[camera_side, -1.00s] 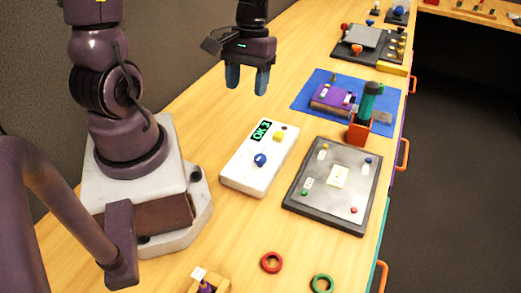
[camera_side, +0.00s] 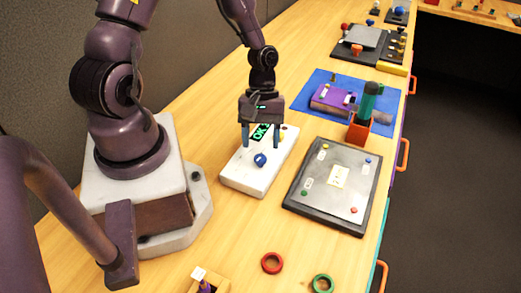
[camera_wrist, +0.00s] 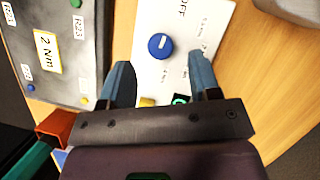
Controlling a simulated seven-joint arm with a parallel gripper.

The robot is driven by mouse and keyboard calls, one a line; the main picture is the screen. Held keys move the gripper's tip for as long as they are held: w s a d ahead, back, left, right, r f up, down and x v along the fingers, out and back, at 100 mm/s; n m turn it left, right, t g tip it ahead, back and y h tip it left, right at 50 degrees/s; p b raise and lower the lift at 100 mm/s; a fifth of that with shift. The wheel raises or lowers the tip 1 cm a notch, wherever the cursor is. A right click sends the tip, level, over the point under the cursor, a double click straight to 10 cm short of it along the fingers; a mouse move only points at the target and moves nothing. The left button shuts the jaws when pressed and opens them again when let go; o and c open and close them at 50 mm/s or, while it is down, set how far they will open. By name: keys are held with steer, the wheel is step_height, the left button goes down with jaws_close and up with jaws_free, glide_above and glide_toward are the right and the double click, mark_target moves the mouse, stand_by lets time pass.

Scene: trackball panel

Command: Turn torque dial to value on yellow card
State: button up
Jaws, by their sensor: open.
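A white panel box (camera_side: 238,178) lies on the wooden bench and carries a blue dial (camera_side: 260,160), a yellow button and a green-lit display (camera_side: 261,133) whose text is partly hidden by my gripper. In the wrist view the blue dial (camera_wrist: 160,45) has a pale pointer mark, with "OFF" printed to its right on the box. A yellow card (camera_wrist: 47,53) on the dark plate reads "2 Nm"; it also shows in the side view (camera_side: 339,176). My gripper (camera_side: 262,147) is open and empty above the box, its blue fingers on either side, apart from the dial.
The dark plate (camera_side: 300,203) with small coloured knobs lies right of the box. An orange holder (camera_side: 359,130) with a green-handled tool stands behind it, beside a blue mat (camera_side: 304,101). A red ring (camera_side: 272,263) and a green ring (camera_side: 323,284) lie in front.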

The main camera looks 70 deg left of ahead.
mark_target(260, 157)
steer(key=shift+x, duration=1.7)
steer(key=shift+r, duration=0.1)
steer(key=c, duration=0.9)
